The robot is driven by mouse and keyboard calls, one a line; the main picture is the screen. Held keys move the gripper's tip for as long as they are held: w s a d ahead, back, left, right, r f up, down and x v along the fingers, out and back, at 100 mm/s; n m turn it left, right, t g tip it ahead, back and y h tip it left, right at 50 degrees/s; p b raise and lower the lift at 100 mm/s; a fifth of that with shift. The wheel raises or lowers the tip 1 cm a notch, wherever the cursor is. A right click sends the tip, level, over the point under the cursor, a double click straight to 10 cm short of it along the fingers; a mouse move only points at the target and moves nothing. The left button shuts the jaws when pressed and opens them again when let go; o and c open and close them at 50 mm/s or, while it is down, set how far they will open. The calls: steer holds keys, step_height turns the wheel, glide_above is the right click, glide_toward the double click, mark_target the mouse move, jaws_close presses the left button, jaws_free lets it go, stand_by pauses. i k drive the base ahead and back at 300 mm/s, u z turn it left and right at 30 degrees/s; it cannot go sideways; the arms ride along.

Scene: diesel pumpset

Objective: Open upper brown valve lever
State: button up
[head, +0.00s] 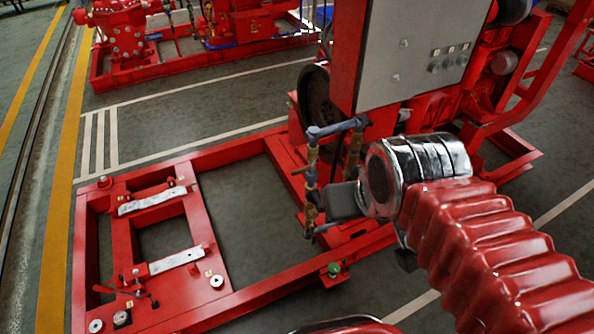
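A small grey pipe loop (335,130) stands at the front of the red pumpset. Brass-brown valve fittings sit on its left vertical pipe, an upper one (311,157) and a lower one (311,213). Another brownish fitting (354,146) is on the right pipe. My gripper (338,201) is a grey block at the end of my arm, just right of the left pipe, between the two valve heights in the picture. Its fingers are not distinct, and I cannot tell whether it touches the pipe.
A grey control box (418,50) rises behind the pipes. The red base frame (262,297) extends left, with metal strips across it. Another red pumpset (122,30) stands at the back. Open grey floor lies between them.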

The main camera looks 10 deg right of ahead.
mark_target(298, 172)
steer(key=u, duration=0.8)
steer(key=i, duration=0.35)
steer(key=u, duration=0.25)
